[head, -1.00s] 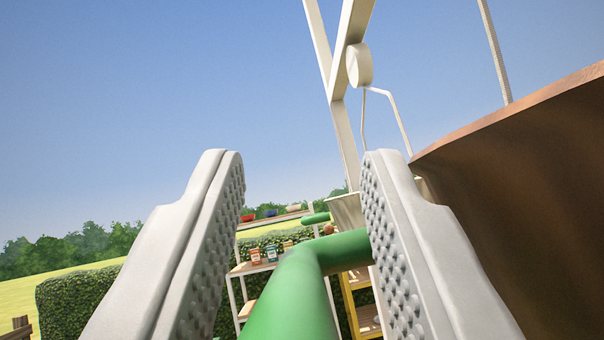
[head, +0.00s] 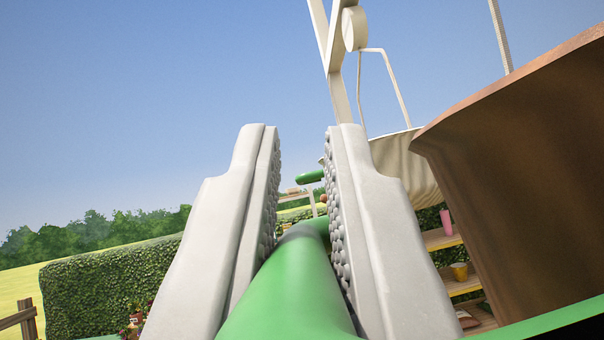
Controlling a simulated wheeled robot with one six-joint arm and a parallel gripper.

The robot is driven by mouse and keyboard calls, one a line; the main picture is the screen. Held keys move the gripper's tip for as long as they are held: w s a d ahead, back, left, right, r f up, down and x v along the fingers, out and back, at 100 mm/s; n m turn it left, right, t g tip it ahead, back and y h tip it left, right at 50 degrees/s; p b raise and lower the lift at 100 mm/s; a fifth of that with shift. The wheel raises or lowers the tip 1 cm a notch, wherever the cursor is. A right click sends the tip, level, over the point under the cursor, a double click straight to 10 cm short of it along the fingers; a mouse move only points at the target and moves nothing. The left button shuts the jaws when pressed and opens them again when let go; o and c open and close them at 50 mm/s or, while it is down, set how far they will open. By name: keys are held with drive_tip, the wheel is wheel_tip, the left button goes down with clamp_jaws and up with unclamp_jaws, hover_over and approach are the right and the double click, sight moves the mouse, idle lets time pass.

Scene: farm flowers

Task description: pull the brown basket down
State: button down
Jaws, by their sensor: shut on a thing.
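The brown basket (head: 520,160) fills the right side of the head view, close by, with its rim sloping up to the right. A thin pale hanger strap rises from behind it. My gripper (head: 303,145) is in the middle of the view, with both textured pads closed on a green bar (head: 295,285). The bar runs from the near bottom away between the fingers. Its far end and the pads' lower contact are partly hidden by the fingers. The gripper is left of the basket and apart from its wall.
A white frame with a round pulley (head: 354,29) stands behind. A cream fabric basket (head: 405,165) hangs beyond the right finger. A hedge (head: 105,280) is at left.

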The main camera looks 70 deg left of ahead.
wheel_tip(320, 180, down, 42)
drive_tip(key=shift+f, duration=0.2)
drive_tip(key=c, duration=1.5)
unclamp_jaws()
drive_tip(key=shift+o, duration=0.2)
drive_tip(key=shift+d, duration=0.1)
drive_tip(key=v, duration=1.7)
drive_tip(key=shift+d+f, duration=0.1)
drive_tip(key=shift+d, duration=0.05)
